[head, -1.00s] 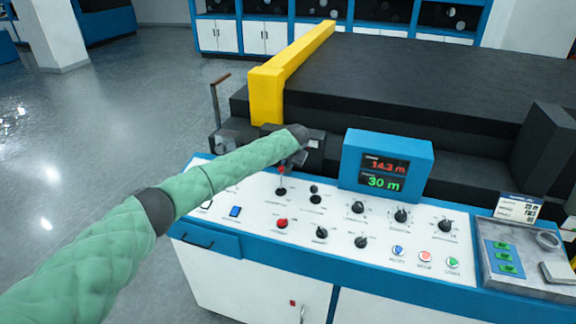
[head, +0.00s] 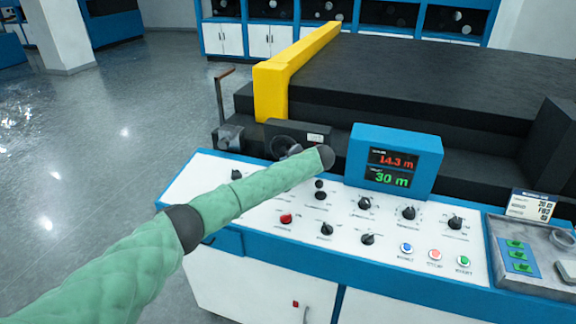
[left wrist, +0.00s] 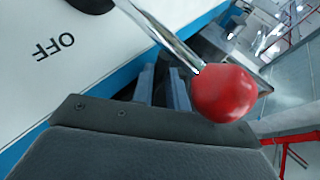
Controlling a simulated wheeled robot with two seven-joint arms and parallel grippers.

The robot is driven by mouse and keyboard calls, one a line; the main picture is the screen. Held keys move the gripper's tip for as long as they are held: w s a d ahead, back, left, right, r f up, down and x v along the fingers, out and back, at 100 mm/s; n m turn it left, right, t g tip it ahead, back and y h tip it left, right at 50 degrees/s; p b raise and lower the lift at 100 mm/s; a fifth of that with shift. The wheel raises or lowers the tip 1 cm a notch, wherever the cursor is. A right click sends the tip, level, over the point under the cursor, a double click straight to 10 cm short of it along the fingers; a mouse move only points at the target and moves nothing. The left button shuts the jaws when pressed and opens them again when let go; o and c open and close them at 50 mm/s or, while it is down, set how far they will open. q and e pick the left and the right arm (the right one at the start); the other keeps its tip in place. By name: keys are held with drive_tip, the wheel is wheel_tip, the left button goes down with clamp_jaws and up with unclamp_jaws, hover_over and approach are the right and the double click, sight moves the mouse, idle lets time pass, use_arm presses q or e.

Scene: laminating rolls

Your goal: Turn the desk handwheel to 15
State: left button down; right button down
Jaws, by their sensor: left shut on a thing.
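The dark handwheel (head: 283,146) is at the back left of the desk, beside the machine; my arm partly covers its lower side. The blue display box (head: 440,157) reads 14.3 m in red above 30 m in green. In the left wrist view my left gripper (left wrist: 162,75) has its fingers close together. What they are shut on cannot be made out. A lever with a red ball knob (left wrist: 225,92) crosses close by the fingers, beside an OFF label. In the head view my forearm hides this gripper. My right gripper is not in view.
The white control panel (head: 300,255) carries several black knobs and coloured buttons. A grey tray (head: 540,292) with green switches is at its right. The large black machine (head: 420,85) with a yellow bar (head: 270,92) stands behind. Open floor lies to the left.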

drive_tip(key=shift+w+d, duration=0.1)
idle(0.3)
use_arm(q)
drive_tip(key=c, duration=1.4)
unclamp_jaws()
